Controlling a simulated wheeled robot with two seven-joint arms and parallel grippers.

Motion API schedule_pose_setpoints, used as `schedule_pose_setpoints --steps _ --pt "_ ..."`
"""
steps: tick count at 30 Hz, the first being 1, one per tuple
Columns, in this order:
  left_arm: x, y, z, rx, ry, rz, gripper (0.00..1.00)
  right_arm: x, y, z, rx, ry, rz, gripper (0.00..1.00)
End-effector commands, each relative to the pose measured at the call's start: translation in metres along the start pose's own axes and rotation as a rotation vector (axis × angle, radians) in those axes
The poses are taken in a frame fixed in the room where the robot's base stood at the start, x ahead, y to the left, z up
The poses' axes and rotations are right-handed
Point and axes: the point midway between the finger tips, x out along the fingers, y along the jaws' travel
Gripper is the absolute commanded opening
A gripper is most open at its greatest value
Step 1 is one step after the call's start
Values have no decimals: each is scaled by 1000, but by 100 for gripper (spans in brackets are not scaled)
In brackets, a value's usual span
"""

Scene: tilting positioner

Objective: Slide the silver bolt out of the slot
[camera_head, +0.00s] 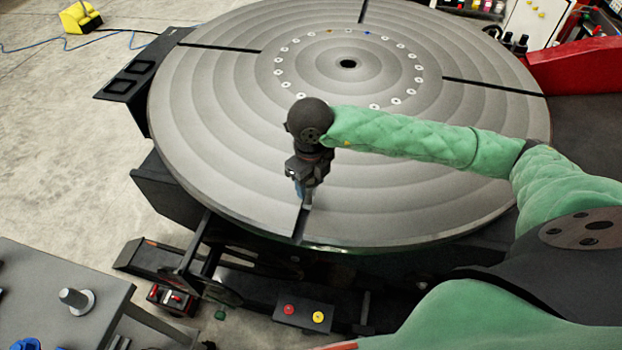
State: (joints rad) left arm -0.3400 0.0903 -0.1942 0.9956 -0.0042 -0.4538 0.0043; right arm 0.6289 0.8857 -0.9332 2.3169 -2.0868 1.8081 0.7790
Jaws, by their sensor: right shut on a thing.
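The large round grey positioner table (230,150) fills the middle of the view, with dark radial slots cut in from its rim. My right gripper (303,196) points down at the front slot (300,224), close to the rim. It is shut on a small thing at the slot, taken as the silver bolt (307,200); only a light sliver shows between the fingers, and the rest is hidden. I cannot tell how deep the bolt sits in the slot. My left gripper is not in view.
A grey side table (50,322) at lower left bears a grey flanged peg (75,298) and blue parts (25,343). A box with red and yellow buttons (303,316) sits below the front rim. A red structure (575,68) stands at right. The disc's left side is clear.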

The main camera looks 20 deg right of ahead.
Motion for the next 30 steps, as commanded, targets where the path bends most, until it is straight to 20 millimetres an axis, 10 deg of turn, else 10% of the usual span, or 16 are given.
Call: schedule_pose_setpoints --steps 30 --pt "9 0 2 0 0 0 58 0 36 -20 0 -1 0 6"
